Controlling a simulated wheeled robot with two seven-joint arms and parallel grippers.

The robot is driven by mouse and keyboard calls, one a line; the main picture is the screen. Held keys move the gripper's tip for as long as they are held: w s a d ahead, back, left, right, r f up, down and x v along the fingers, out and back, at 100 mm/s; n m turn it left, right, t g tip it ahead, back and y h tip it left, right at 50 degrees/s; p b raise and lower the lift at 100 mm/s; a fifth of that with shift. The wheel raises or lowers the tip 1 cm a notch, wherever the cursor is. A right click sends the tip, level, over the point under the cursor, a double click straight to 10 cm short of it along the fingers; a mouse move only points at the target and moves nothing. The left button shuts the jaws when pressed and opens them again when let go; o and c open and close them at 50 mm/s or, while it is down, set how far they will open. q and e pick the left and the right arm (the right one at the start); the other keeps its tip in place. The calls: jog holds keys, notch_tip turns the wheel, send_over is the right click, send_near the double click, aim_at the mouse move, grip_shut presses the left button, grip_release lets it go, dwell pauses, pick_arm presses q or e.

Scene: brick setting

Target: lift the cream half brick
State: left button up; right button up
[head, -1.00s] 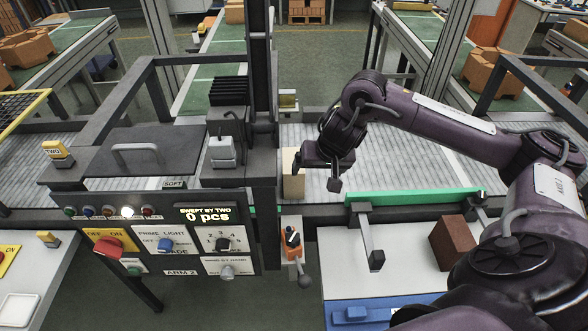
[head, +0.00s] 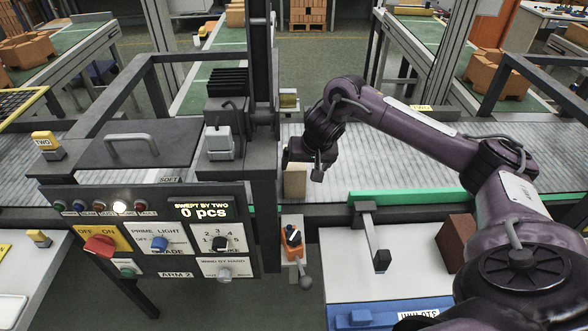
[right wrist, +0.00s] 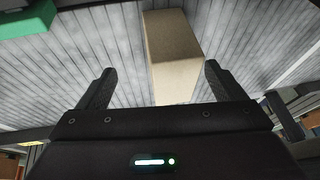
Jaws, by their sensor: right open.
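The cream half brick (head: 295,184) stands on the grey roller conveyor, just right of the dark machine post. My right gripper (head: 299,160) is over it and covers its upper part in the head view. In the right wrist view the cream half brick (right wrist: 174,58) lies ahead, with its near end reaching between the two open fingers of my right gripper (right wrist: 159,72). The brick is closer to the right finger, and a gap shows on each side. My left gripper is not in view.
The control panel (head: 155,238) and dark machine post stand left of the brick. A green rail (head: 410,197) edges the conveyor's near side to the right. A red-brown brick (head: 456,242) sits on the white bench (head: 345,262). The conveyor (head: 385,160) right of the brick is bare.

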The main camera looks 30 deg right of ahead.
jog(key=w, duration=0.4)
jog(key=shift+w+d+p, duration=0.35)
jog(key=shift+w+p, duration=0.05)
jog(key=shift+x, duration=2.55)
jog(key=shift+s+p, duration=0.1)
jog(key=shift+p, duration=0.2)
jog(key=shift+f+p, duration=0.2)
jog(key=shift+p, duration=0.1)
jog(key=shift+r, duration=0.1)
jog(key=c, duration=1.5)
